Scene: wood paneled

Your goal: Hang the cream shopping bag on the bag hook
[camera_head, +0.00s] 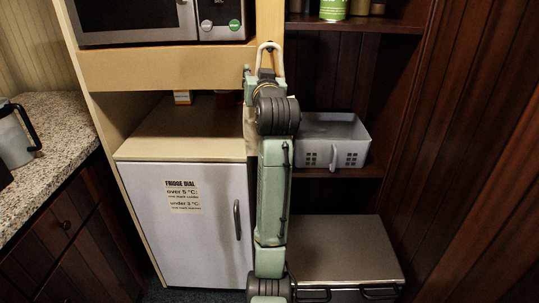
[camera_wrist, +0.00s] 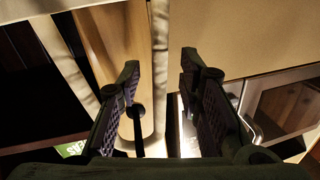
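The cream shopping bag (camera_head: 249,125) is mostly hidden behind my arm in the head view. Its handle loop (camera_head: 268,46) stands up above my gripper (camera_head: 264,76), against the wooden upright. In the wrist view, the cream handle (camera_wrist: 159,55) runs down between the two fingers of my gripper (camera_wrist: 160,100). A dark peg with a round knob, apparently the bag hook (camera_wrist: 137,115), shows beside the left finger. The handle appears to pass around it, but contact is unclear. The fingers are apart, with visible gaps beside the strap.
A microwave (camera_head: 150,20) stands upper left above a white fridge (camera_head: 190,225). A grey basket (camera_head: 335,140) sits on the right shelf, and a green can (camera_head: 333,9) above it. A speckled counter (camera_head: 60,150) is at the left. Wood panelling closes off the right side.

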